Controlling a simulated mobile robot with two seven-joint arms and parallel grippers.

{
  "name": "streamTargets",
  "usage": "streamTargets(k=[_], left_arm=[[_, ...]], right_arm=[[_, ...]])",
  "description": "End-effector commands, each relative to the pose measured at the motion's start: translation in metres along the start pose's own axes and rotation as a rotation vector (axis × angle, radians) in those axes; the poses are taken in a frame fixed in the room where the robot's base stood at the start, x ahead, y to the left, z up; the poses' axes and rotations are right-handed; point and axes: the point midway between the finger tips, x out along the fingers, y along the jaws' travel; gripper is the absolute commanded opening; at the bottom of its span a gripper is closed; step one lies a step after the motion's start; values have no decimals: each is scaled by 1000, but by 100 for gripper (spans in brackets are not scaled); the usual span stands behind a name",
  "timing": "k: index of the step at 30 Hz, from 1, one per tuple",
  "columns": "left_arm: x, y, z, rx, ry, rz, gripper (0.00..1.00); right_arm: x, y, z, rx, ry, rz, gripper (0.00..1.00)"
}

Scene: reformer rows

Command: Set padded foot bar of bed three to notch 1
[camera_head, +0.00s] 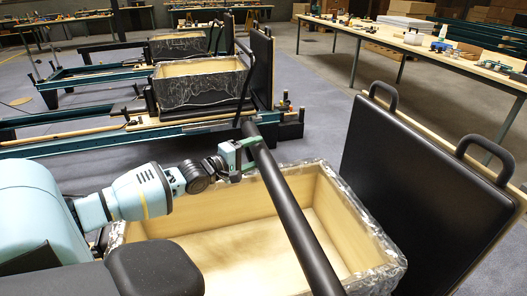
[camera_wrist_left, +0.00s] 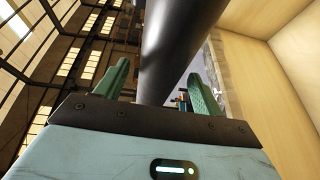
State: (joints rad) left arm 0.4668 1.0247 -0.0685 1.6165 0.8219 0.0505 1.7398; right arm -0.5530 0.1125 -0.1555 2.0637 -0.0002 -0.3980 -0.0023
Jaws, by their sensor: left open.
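The padded foot bar (camera_head: 290,207) is a long black tube. It slants over the open box of the nearest bed, from the box's far edge toward the bottom of the head view. My left gripper (camera_head: 243,152) is at the bar's far end, with its green fingers open. In the left wrist view, the bar (camera_wrist_left: 178,45) passes between the two open fingers of my left gripper (camera_wrist_left: 160,78), with a gap visible on the left side. I cannot tell whether a finger touches it. The notches do not show in either view. My right gripper is not in view.
The wooden box (camera_head: 325,205) with a foil-like rim lies under the bar. A black padded board (camera_head: 400,180) with two handles leans at its right. Two more beds with boxes (camera_head: 200,82) stand behind. A worktable (camera_head: 430,55) with tools stands at the back right.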

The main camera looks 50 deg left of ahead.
Motion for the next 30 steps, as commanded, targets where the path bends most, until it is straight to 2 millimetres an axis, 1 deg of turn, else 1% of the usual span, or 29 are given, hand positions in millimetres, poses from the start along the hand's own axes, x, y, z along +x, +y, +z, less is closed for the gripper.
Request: streamTargets(k=[1,6,12,18,26,30], left_arm=[[6,0,0,1,1,2,68],[21,0,0,1,1,1,68],[33,0,0,0,0,0,68],[38,0,0,1,1,-1,68],[39,0,0,1,1,-1,68],[39,0,0,1,0,-1,51]], right_arm=[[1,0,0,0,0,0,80],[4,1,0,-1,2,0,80],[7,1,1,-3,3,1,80],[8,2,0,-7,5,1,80],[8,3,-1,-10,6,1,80],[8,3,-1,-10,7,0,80]])
